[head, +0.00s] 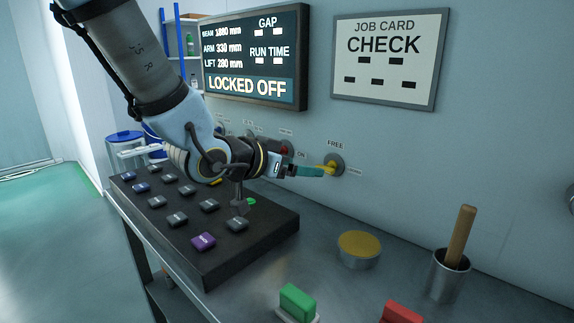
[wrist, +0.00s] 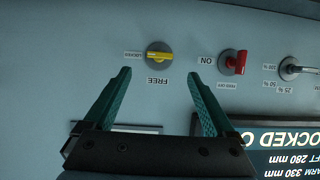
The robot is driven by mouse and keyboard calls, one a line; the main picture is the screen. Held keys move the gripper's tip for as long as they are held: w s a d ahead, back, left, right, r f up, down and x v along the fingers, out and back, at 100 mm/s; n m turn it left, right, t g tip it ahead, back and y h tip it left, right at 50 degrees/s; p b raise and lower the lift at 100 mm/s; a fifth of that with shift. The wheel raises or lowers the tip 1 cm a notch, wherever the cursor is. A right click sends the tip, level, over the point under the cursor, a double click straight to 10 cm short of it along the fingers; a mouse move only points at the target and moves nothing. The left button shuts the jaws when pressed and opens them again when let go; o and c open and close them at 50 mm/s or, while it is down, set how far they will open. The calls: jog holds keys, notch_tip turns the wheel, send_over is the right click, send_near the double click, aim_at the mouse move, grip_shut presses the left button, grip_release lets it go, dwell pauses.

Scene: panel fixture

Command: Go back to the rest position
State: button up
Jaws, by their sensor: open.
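My gripper (head: 316,171) has teal fingers and is at the wall panel, just in front of a yellow rotary switch (head: 334,167) labelled FREE. In the wrist view my gripper (wrist: 160,74) is open and empty, with its fingers spread apart. The yellow switch (wrist: 160,57) shows beyond and between the fingertips, its handle lying level between the labels' sides; I see no finger touching it. My arm reaches in from the upper left over the button console.
A black button console (head: 265,235) stands below my arm. A red switch (wrist: 233,62) is beside the yellow one. A yellow-topped can (head: 358,250), a pot with a wooden handle (head: 450,275), a green block (head: 297,302) and a red block (head: 402,312) stand on the bench. The display (head: 255,60) reads LOCKED OFF.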

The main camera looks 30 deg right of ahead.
jog(key=w+a+f+n+t+y+p, duration=0.1)
jog(key=w+a+n+y, duration=0.1)
jog(key=w+a, duration=0.2)
jog(key=w+a+f+n+t+y+p, duration=0.1)
jog(key=w+a+n+y+p, duration=0.1)
jog(key=a, duration=0.6)
jog(key=w+a+n+y+p, duration=0.1)
jog(key=w+a+n+y, duration=0.1)
jog(key=w+a+y, duration=0.2)
jog(key=shift+w+a+f+n+t+p, duration=0.2)
jog(key=shift+w+a, duration=0.4)
jog(key=shift+a, duration=0.2)
jog(key=shift+w+a+f+n+t+p, duration=0.1)
jog(key=shift+w+a+f+t+p, duration=0.1)
jog(key=shift+w+a, duration=0.5)
jog(key=s+a+n+g+y+p, duration=0.2)
jog(key=s+a+n, duration=0.1)
jog(key=a, duration=0.7)
jog(key=s+a+n+g+y+p, duration=0.1)
jog(key=s+a+n+g+y, duration=0.1)
jog(key=a, duration=0.8)
jog(key=shift+s+a+n+g+y+p, duration=0.4)
jog(key=shift+s+n+y, duration=0.15)
jog(key=shift+n, duration=0.65)
jog(key=shift+c, duration=0.3)
